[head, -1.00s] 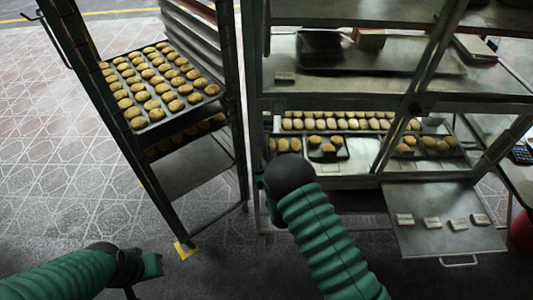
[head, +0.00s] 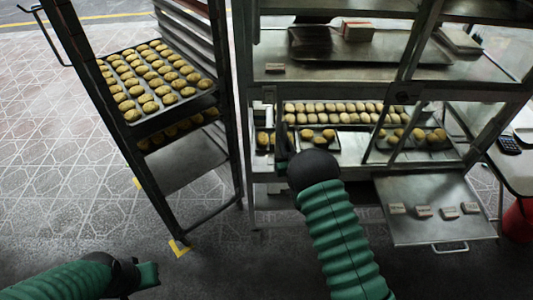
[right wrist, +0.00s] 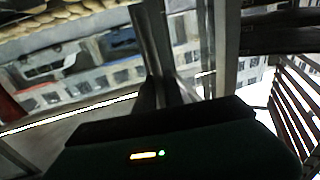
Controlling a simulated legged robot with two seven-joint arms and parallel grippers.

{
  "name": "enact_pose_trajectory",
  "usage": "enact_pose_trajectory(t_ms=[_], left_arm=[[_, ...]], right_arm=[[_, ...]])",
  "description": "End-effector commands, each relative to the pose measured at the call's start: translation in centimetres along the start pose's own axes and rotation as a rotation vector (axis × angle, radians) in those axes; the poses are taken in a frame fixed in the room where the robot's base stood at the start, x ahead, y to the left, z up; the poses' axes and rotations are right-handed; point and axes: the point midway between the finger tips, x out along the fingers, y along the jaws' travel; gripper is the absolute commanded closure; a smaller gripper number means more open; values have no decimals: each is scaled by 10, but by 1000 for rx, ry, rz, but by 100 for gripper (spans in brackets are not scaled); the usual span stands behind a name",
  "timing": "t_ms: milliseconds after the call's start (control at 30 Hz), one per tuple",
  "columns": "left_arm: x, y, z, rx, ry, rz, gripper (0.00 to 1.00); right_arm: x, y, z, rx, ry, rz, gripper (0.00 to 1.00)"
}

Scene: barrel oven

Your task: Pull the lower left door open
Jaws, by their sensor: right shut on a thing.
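The lower left door (head: 262,112) is at the left of the lower oven compartment, and rolls show around and behind it. My right gripper (head: 282,135) is at this door in the head view, with the black wrist just below it. It is shut on a part there, seemingly the door's handle, which the gripper and wrist mostly hide. The right wrist view shows a metal upright (right wrist: 150,50) just beyond the dark gripper body. My left gripper (head: 148,274) is low at the left, away from the oven; its jaws are too unclear to judge.
A tall rack (head: 228,110) with trays of rolls stands close at the left. The lower right door (head: 430,220) hangs open, flat, with several small blocks on it. A side table (head: 512,165) is at the right. Patterned floor lies open at the left.

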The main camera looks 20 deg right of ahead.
Motion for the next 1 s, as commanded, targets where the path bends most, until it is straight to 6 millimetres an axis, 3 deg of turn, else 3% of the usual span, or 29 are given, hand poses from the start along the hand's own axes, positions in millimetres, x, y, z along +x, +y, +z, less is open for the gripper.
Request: enact_pose_trajectory(t_ms=[33, 100, 600, 800, 1000], left_arm=[[6, 0, 1, 0, 0, 0, 100], [8, 0, 2, 0, 1, 0, 100], [32, 0, 7, 0, 1, 0, 100], [41, 0, 9, 0, 1, 0, 100], [45, 0, 10, 0, 1, 0, 100]], right_arm=[[-2, 21, 8, -4, -12, 10, 100], [-5, 45, 8, -3, -13, 10, 100], [-38, 214, 8, -3, -12, 9, 100], [-48, 262, 6, -1, -11, 6, 100], [-52, 289, 5, -1, -11, 4, 100]])
